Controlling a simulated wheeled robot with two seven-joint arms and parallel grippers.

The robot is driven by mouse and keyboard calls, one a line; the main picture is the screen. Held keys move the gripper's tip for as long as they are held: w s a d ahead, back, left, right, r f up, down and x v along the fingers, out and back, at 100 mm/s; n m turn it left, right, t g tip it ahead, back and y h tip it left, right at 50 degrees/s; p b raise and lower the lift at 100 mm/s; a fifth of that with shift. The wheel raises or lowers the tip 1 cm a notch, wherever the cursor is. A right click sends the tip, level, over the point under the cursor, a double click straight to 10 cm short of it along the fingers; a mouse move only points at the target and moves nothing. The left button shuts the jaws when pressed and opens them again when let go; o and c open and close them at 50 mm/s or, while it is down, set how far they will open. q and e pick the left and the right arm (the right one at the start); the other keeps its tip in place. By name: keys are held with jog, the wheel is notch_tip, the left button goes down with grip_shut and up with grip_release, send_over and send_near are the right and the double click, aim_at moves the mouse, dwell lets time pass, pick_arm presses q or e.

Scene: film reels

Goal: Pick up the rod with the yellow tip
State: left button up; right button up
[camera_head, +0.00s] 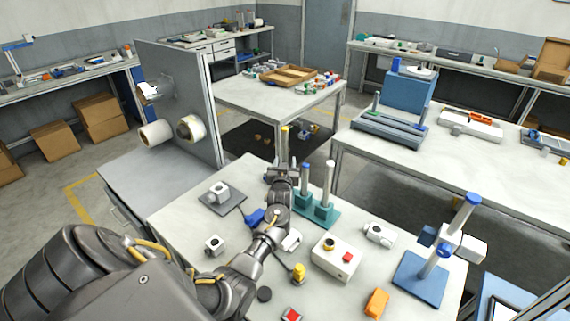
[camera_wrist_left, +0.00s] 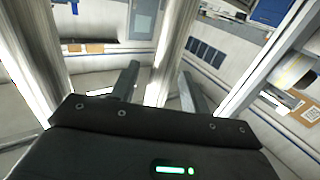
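The rod with the yellow tip (camera_head: 284,133) stands upright at the left of the two-rod teal stand (camera_head: 326,218); its lower part is hidden behind my left gripper. My left gripper (camera_head: 281,167) is at this rod. In the left wrist view, a pale rod (camera_wrist_left: 176,45) rises between the fingers (camera_wrist_left: 158,85), with a narrow gap visible on each side, so the fingers look open around it. My right gripper is out of view.
A grey panel with film reels (camera_head: 190,128) rises at the left.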

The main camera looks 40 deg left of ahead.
pick_arm(q)
grip_shut()
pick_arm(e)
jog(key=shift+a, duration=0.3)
pick_arm(q)
jog(key=shift+r, duration=0.1)
